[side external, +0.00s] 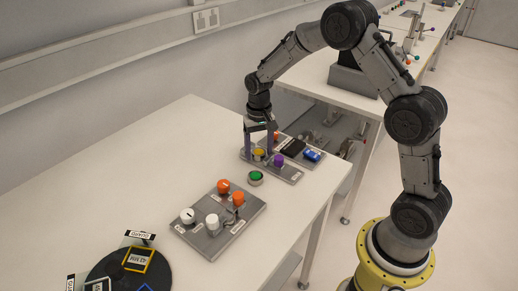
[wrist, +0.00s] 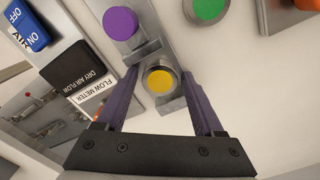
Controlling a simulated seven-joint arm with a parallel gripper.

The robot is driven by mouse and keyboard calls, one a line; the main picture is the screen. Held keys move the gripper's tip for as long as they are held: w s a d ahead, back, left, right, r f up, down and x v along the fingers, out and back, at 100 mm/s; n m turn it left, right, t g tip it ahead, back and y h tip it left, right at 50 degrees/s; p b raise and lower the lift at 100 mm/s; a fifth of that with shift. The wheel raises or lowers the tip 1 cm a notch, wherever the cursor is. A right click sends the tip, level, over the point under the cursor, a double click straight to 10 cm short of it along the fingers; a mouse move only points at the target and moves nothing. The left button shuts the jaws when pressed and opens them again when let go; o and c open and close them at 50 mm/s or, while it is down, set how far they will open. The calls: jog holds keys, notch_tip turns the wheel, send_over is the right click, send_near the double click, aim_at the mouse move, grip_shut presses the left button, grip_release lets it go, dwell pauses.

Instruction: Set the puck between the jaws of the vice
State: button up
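A round yellow-topped puck (wrist: 159,81) with a grey metal rim sits at the near end of a grey metal fixture (wrist: 147,48), apparently the vice. The same puck shows in the side view (side external: 259,153). A purple knob (wrist: 120,22) stands on the fixture beyond it. My gripper (wrist: 159,78) is open, its two purple fingers on either side of the yellow puck with visible gaps. In the side view my gripper (side external: 259,156) points down over the fixture. Whether the jaws touch the puck is hard to see.
A green-topped grey disc (side external: 255,176) stands on the table nearby. A panel with a black flow meter box (side external: 294,148) and blue switch (side external: 312,155) adjoins the fixture. A grey panel with orange and white knobs (side external: 218,240) and a black round plate (side external: 112,270) lie further left.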

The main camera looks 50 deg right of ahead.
aim_at(259, 152)
jog(key=shift+o, duration=0.6)
notch_tip(259, 152, up, 12)
jog(key=r, duration=0.1)
jog(key=s+a+r+n+t, duration=0.2)
jog(key=s+a+r, duration=0.1)
jog(key=s+r, duration=0.35)
jog(key=s+a+n+t, duration=0.1)
jog(key=s+a+n, duration=0.1)
jog(key=s, duration=0.8)
jog(key=s+a+n+t, duration=0.2)
jog(key=s, duration=0.9)
jog(key=shift+s+a+r+n+t, duration=0.2)
jog(key=shift+r+n+t, duration=0.1)
jog(key=shift+n, duration=0.1)
